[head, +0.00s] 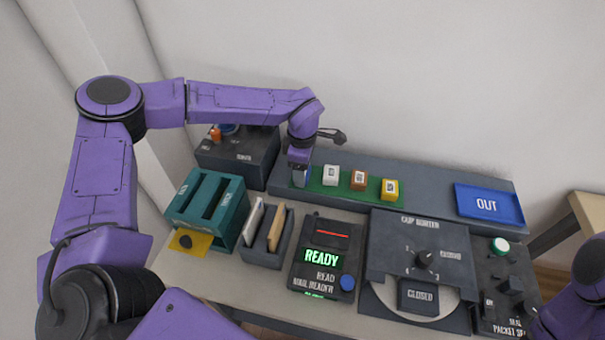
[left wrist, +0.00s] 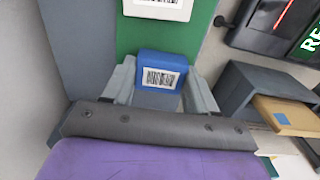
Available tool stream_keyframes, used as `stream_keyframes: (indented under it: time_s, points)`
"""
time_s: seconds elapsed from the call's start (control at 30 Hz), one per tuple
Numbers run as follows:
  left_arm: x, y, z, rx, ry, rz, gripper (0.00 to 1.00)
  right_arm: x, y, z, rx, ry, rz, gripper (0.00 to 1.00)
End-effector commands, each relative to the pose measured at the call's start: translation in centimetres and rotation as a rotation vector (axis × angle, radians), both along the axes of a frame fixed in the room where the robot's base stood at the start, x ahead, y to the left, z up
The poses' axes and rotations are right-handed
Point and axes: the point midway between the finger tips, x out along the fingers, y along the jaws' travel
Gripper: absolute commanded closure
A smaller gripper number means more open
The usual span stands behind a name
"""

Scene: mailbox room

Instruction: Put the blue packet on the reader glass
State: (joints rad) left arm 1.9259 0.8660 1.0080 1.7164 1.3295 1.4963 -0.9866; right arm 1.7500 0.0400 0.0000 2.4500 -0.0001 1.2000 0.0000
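The blue packet (left wrist: 162,72), with a white barcode label, is at the green mat (left wrist: 205,30) in the left wrist view. My left gripper (left wrist: 160,92) has a finger against each side of it, with no clear gap, and looks shut on it. In the head view the left gripper (head: 299,176) is low at the left end of the green mat (head: 316,186), and the packet is mostly hidden. The mail reader (head: 322,260) shows a green READY sign. Its dark glass with a red line (head: 320,234) is bare. My right gripper is not visible.
White (head: 330,175), brown (head: 358,180) and yellow (head: 389,189) packets stand right of my left gripper. A teal slotted box (head: 208,208) and a grey holder with envelopes (head: 266,237) are left of the reader. The cup sorter (head: 415,255) and blue OUT tray (head: 488,204) are right.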

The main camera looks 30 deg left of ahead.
Motion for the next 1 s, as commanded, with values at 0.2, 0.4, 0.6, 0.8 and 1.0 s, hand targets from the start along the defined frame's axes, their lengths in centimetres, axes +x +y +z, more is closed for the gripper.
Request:
stream_keyframes:
  time_s: [0.2, 0.4, 0.6, 0.8, 1.0]
  points:
    - [0.0, 0.0, 0.0, 0.000, 0.000, 0.000, 0.76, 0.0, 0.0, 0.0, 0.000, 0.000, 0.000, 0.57]
    - [0.0, 0.0, 1.2, 0.000, 0.000, 0.000, 0.76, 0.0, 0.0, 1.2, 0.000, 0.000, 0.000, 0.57]
    - [0.0, 0.0, 2.7, 0.000, 0.000, 0.000, 0.76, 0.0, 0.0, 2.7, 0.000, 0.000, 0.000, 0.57]
    - [0.0, 0.0, 4.1, 0.000, 0.000, 0.000, 0.76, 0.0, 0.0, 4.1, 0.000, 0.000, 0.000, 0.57]
    - [0.0, 0.0, 4.6, 0.000, 0.000, 0.000, 0.76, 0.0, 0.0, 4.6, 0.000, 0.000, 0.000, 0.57]
